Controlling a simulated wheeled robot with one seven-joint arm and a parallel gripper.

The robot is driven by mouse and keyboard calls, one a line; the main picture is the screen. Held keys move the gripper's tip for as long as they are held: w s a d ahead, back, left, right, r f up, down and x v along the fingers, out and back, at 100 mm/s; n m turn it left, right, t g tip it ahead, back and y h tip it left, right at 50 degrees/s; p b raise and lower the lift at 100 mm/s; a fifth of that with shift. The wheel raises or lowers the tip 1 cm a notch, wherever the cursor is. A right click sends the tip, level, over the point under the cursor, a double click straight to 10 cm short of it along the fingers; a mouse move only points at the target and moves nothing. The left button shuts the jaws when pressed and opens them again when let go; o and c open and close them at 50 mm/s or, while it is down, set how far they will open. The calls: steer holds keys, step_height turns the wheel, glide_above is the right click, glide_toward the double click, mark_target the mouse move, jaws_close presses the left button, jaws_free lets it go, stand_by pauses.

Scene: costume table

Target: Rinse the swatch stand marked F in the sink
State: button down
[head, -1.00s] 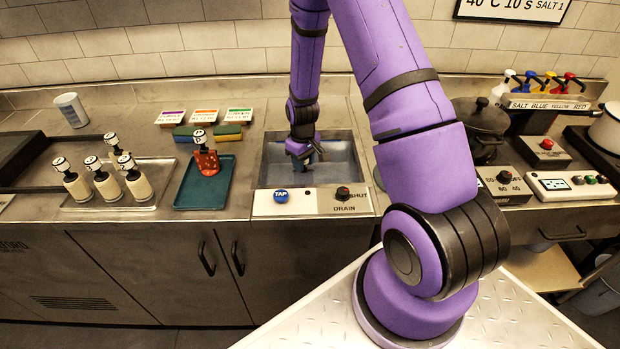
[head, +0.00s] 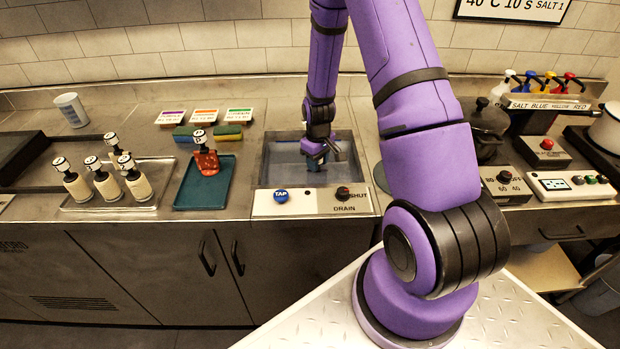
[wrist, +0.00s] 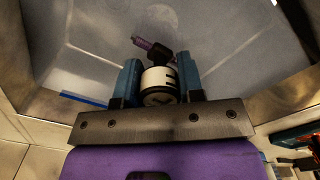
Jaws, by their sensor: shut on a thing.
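My gripper (head: 315,163) is down inside the sink (head: 277,172) in the head view. In the wrist view its two blue fingers (wrist: 156,84) are shut on the white and black knob of a swatch stand (wrist: 158,80). Dark strokes show on the knob's white side, but I cannot read the letter surely. A purple piece (wrist: 148,46) shows beyond the knob, over the grey basin. The stand's lower part is mostly hidden, and it is too small to make out in the head view.
A blue TAP button (head: 281,195) and a DRAIN knob (head: 343,193) by the word SHUT sit on the sink's front. A teal tray (head: 190,203) with a red-swatch stand is to the left. Further left, a metal tray (head: 84,207) holds several cream-swatch stands.

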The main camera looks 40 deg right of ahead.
step_height(320, 180, up, 15)
stand_by(1.6)
